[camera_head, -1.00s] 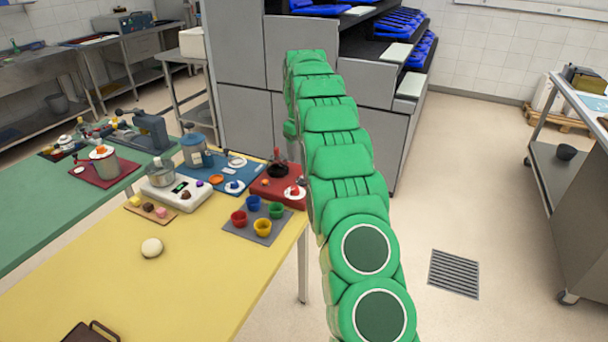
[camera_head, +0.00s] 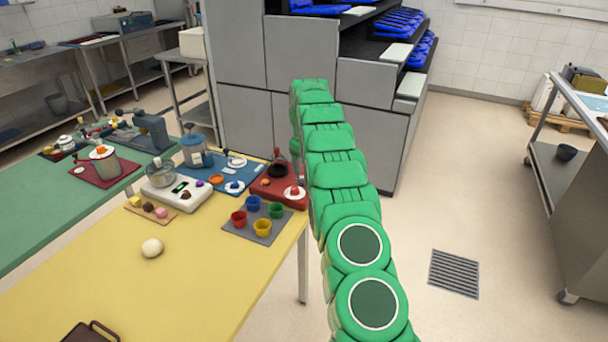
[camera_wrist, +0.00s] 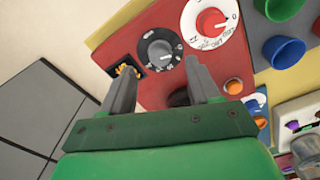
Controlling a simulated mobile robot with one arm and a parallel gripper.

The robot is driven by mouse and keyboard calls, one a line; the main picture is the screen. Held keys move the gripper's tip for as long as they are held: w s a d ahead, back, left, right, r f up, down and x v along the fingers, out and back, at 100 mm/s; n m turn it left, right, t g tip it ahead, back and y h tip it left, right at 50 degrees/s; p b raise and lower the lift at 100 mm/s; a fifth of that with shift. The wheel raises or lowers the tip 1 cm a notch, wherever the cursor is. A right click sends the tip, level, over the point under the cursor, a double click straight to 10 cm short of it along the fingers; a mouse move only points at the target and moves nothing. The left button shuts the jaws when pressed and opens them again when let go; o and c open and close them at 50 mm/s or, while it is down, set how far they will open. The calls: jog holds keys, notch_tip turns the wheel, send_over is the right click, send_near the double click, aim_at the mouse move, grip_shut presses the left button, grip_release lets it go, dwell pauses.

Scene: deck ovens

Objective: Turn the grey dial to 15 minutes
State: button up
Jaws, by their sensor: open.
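In the wrist view, the grey dial (camera_wrist: 160,49) is a round dark plate with a grey knob in its centre, set on a red board (camera_wrist: 150,20). My gripper (camera_wrist: 160,66) is open, with one finger on each side just below the dial in the picture. No contact with the knob shows. The dial's scale marks are too small to read. In the head view, my arm hides the gripper, and I cannot make out the grey dial on the red board (camera_head: 264,191).
A white dial with a red knob (camera_wrist: 211,22) sits close to the right of the grey dial. A small black square with an orange piece (camera_wrist: 127,70) is to its left. Coloured cups (camera_head: 263,227) and a white device (camera_head: 178,192) share the yellow table (camera_head: 190,290).

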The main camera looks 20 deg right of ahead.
aim_at(304, 176)
notch_tip(304, 176, down, 4)
jog(key=shift+f, duration=0.1)
jog(key=c, duration=1)
